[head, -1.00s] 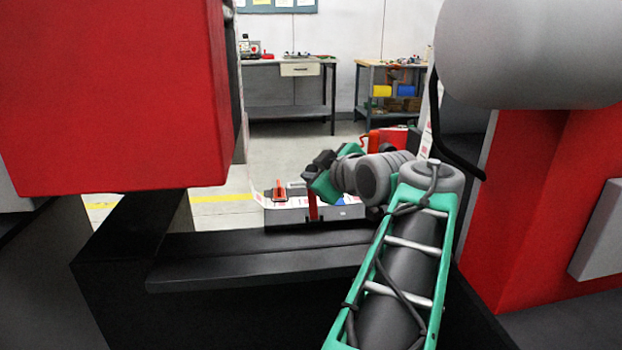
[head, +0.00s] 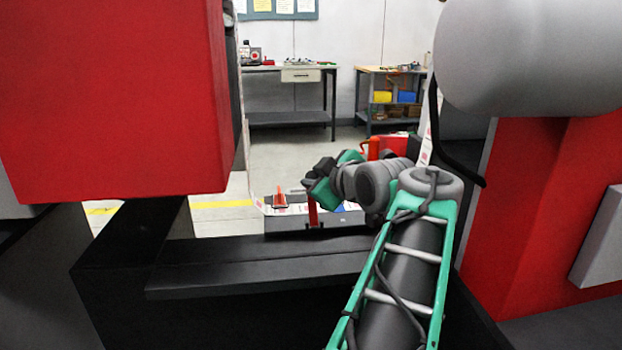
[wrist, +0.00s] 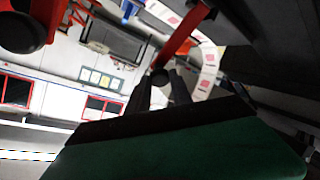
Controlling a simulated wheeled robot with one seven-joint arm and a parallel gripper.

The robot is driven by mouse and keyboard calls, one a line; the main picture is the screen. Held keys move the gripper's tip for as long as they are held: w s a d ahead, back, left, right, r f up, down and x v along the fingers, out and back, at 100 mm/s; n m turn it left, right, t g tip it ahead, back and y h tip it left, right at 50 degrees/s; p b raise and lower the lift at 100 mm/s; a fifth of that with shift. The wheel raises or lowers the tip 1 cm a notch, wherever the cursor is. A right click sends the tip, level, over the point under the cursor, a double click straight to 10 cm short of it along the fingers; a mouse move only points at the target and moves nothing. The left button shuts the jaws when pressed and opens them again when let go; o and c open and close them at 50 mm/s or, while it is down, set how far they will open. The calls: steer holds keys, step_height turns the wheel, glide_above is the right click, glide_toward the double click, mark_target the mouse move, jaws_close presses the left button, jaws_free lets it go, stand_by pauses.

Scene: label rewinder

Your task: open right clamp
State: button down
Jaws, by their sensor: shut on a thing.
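The right clamp's red lever (head: 312,206) stands roughly upright at the grey splice plate (head: 341,217) in the head view. My gripper (head: 309,184) is at the top of this lever, coming in from the right. In the wrist view the red lever (wrist: 184,33) slants down to a dark round end between the fingers of my gripper (wrist: 162,88), which are shut on it. A second red clamp lever (head: 280,200) sits further left on the plate, apart from my gripper. My gripper hides the top of the right lever in the head view.
A black beam (head: 250,262) runs in front of the plate. A large red housing (head: 110,100) stands close on the left, and a grey roller (head: 530,50) and red panel (head: 540,200) on the right. A label web (wrist: 207,70) passes near the lever.

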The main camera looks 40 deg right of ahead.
steer(key=shift+f, duration=0.1)
steer(key=c, duration=1.1)
jaws_free()
steer(key=shift+c, duration=0.2)
steer(key=p+v, duration=0.2)
steer(key=v, duration=0.5)
steer(key=shift+s+r, duration=0.25)
steer(key=shift+s, duration=0.1)
steer(key=shift+c, duration=0.3)
